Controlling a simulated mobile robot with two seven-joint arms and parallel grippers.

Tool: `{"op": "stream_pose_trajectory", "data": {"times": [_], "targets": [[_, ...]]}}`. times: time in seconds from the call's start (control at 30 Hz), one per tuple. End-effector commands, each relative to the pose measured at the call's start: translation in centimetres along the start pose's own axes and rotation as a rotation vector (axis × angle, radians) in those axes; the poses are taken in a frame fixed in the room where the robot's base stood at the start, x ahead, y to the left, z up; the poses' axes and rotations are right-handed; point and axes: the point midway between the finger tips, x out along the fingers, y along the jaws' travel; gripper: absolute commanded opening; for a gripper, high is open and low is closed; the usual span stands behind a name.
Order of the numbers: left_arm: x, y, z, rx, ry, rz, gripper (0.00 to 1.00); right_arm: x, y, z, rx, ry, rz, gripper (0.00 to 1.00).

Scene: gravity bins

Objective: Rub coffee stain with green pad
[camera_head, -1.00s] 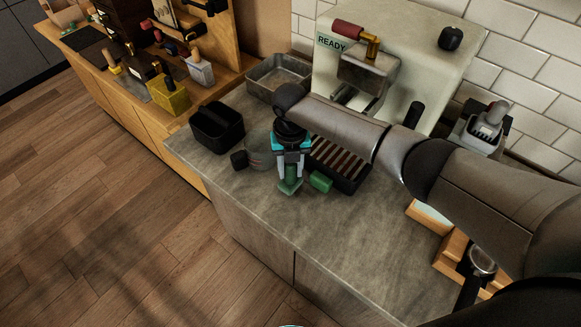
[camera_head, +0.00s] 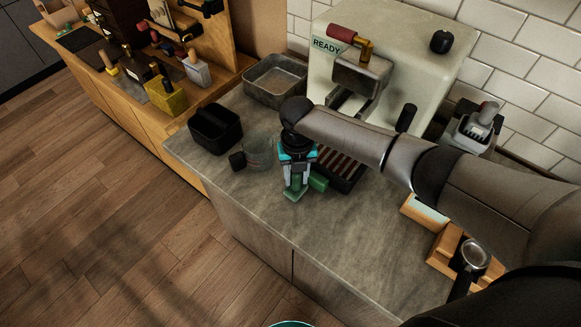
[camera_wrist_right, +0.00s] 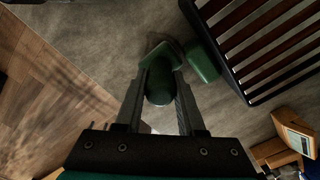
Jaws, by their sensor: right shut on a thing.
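My right gripper (camera_head: 297,182) points down over the grey counter and is shut on the green pad (camera_head: 295,196). In the right wrist view, the pad (camera_wrist_right: 163,53) shows past the fingertips, with its rounded green grip (camera_wrist_right: 159,84) between the fingers. The pad is low, at or just above the counter; I cannot tell if it touches. A separate green block (camera_head: 319,181) lies close on its right, and it also shows in the right wrist view (camera_wrist_right: 201,60). I cannot make out a coffee stain; the pad and gripper hide the surface beneath. My left gripper is out of view.
A slatted drip tray (camera_head: 342,170) lies behind the green block, before the coffee machine (camera_head: 405,65). A glass (camera_head: 258,152) and a black bin (camera_head: 215,129) stand to the left. A wooden stand (camera_head: 455,250) is at the right. The front counter is clear.

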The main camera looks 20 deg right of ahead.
Motion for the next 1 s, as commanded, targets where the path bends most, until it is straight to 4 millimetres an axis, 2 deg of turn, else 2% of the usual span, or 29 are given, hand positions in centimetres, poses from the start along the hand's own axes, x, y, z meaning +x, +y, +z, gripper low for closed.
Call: {"op": "stream_pose_trajectory", "data": {"times": [0.2, 0.4, 0.73, 1.0], "targets": [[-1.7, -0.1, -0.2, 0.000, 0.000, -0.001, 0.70, -0.3, -1.1, -1.1, 0.001, 0.000, 0.000, 0.00], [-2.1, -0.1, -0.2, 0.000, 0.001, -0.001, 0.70, -0.2, -1.6, -1.5, 0.000, -0.002, 0.001, 0.00], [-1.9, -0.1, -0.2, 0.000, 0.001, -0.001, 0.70, -0.1, -1.5, -1.4, 0.000, -0.002, 0.001, 0.00], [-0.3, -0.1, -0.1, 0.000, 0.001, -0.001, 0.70, 0.2, -0.2, -0.2, 0.000, -0.004, 0.002, 0.00]]}}
